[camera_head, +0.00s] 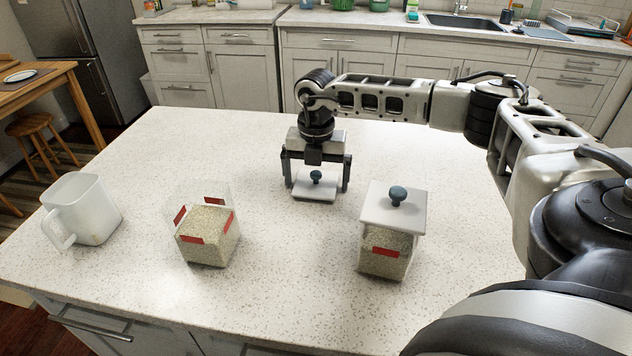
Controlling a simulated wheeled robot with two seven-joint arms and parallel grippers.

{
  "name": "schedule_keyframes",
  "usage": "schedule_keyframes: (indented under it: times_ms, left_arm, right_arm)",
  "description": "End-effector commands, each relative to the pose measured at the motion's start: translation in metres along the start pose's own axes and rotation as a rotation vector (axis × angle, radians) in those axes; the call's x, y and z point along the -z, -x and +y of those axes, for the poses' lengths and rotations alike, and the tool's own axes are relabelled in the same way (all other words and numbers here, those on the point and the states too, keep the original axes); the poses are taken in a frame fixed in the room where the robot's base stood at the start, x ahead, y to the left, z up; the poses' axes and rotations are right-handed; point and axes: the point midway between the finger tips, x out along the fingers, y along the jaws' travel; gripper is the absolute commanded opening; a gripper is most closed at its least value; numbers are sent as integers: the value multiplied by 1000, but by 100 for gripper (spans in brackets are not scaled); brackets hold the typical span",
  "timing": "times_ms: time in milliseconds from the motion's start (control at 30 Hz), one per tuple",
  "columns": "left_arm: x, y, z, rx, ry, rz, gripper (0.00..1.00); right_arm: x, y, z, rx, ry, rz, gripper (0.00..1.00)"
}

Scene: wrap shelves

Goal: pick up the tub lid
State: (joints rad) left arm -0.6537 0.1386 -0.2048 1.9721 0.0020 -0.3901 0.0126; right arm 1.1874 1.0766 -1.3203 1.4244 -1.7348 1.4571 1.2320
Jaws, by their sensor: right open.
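The tub lid (314,190) is a flat white square with a round dark blue knob. It lies on the speckled counter near the middle. My right gripper (317,184) points down over it and is open, with one finger on each side of the knob. I cannot tell whether the fingers touch the lid. An open clear tub (207,233) with red marks and grain inside stands to the left. A second tub (384,255) with grain stands to the right, covered by a similar white lid with a blue knob (397,196). My left gripper is not in view.
A white jug (81,210) stands at the counter's left end. The counter (290,285) is clear between the two tubs and along its front. My right arm spans the right side. A wooden table and stool are beyond the left edge.

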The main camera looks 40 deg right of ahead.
Motion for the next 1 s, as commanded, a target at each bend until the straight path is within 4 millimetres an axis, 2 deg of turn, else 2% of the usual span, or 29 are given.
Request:
schedule_keyframes:
  times_ms: [133, 267, 300, 567, 733, 867, 1000]
  left_arm:
    - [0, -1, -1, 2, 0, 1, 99]
    - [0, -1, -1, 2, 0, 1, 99]
    - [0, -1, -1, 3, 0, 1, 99]
    - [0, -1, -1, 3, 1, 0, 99]
    - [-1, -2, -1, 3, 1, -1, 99]
    - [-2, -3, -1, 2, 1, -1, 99]
    - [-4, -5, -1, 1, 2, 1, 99]
  right_arm:
    - [0, 0, 0, 0, 0, 0, 100]
    - [0, 0, 0, 0, 1, 0, 64]
    - [0, 0, 0, 0, 1, 0, 59]
    - [0, 1, 0, -1, 1, 0, 59]
    - [0, 8, 1, -3, 1, -2, 59]
    - [-1, 23, 1, -4, 0, -2, 59]
    - [-1, 51, 1, -6, 1, -3, 59]
